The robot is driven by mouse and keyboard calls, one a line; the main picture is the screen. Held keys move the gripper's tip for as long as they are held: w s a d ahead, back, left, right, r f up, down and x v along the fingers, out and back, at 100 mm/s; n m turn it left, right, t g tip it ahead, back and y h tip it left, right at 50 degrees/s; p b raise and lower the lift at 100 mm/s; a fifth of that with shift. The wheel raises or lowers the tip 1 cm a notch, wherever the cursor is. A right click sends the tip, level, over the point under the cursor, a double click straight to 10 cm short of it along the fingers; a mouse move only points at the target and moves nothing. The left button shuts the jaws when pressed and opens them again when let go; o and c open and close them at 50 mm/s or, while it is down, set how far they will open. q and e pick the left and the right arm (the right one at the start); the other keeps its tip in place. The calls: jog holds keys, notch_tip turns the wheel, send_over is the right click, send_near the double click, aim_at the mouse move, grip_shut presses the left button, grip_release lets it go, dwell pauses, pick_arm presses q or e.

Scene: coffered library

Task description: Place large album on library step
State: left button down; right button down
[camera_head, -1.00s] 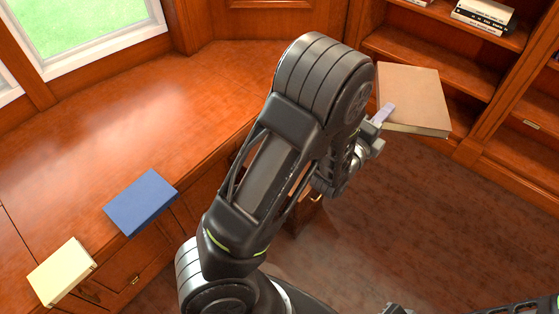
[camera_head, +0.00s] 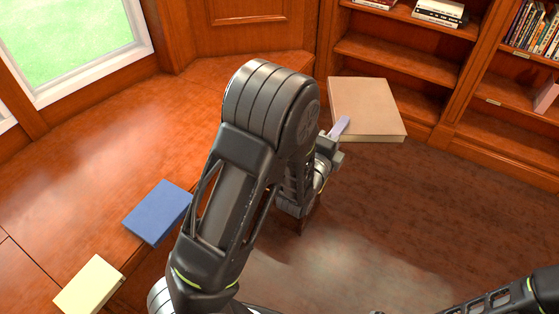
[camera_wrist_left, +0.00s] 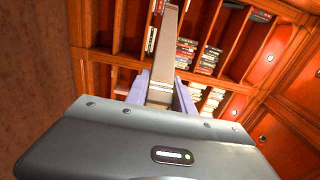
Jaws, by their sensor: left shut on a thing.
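The large album (camera_head: 367,108) is a thick tan book with pale page edges. My left gripper (camera_head: 338,130) is shut on its near left edge and holds it in the air, cover facing up, above the dark floor. In the left wrist view the album shows edge-on as a narrow tan slab (camera_wrist_left: 161,62) between the two pale purple fingers of the left gripper (camera_wrist_left: 160,90). My right forearm is at the bottom right of the head view; its gripper is out of view. I cannot make out the library step; my left arm covers part of the middle.
A wooden counter (camera_head: 90,175) runs along the left under a window. A blue book (camera_head: 158,212) and a cream book (camera_head: 90,285) lie near its edge. Bookshelves (camera_head: 395,60) stand behind the album. The brown floor (camera_head: 440,210) at centre right looks clear.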

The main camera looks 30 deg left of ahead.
jog(key=shift+f, duration=0.1)
